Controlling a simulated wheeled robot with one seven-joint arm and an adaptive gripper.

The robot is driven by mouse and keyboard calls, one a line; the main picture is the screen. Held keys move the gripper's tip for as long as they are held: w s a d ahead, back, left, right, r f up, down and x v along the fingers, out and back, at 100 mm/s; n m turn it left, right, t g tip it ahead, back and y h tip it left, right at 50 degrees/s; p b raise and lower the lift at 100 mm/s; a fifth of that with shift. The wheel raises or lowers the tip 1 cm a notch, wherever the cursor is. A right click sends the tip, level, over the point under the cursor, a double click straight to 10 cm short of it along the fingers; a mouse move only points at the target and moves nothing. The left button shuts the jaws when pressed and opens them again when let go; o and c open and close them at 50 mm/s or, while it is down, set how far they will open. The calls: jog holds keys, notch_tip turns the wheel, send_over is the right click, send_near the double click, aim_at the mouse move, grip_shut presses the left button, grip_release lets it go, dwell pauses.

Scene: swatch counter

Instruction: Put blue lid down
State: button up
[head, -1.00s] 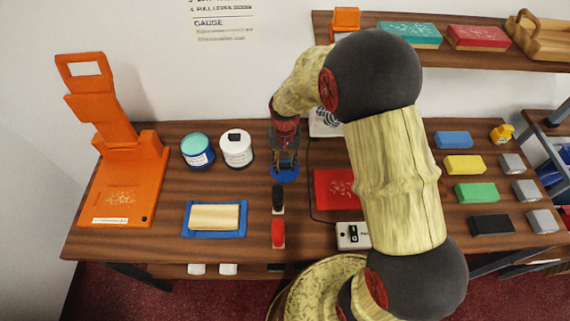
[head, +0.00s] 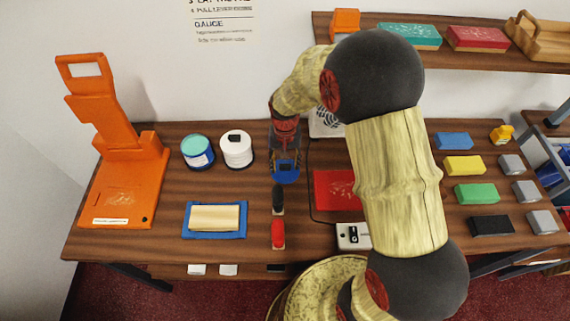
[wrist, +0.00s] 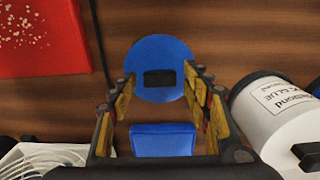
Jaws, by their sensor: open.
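The blue lid (head: 287,179) is a round disc with a dark knob, at the middle of the wooden counter (head: 255,202), directly below my gripper (head: 286,172). It also shows in the wrist view (wrist: 160,53), appearing flat against the wood. In that view my gripper (wrist: 160,80) is open, with one fingertip on each side of the dark knob and gaps between. In the head view the fingers partly cover the lid, so any slight gap below it cannot be told.
A red block (head: 334,190) lies to the right. Black (head: 278,198) and red (head: 278,233) handled items lie in front. An orange stand (head: 125,180) is at far left.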

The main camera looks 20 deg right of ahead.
aim_at(285, 165)
jog(key=s+r+n+t+p, duration=0.15)
jog(key=s+r, duration=0.35)
jog(key=r, duration=0.8)
jog(key=s+r+t+p, duration=0.15)
jog(key=s+r, duration=0.25)
jog(key=r, duration=0.9)
jog(key=s+r+n+t, duration=0.1)
jog(key=s+r, duration=0.2)
jog(key=s, duration=0.3)
jog(key=s+r+n+t, duration=0.1)
jog(key=s+r, duration=0.2)
jog(key=s, duration=0.4)
jog(key=shift+s+t+b, duration=0.15)
jog(key=shift+t+b, duration=0.15)
jog(key=shift+t, duration=0.1)
jog(key=shift+a, duration=0.1)
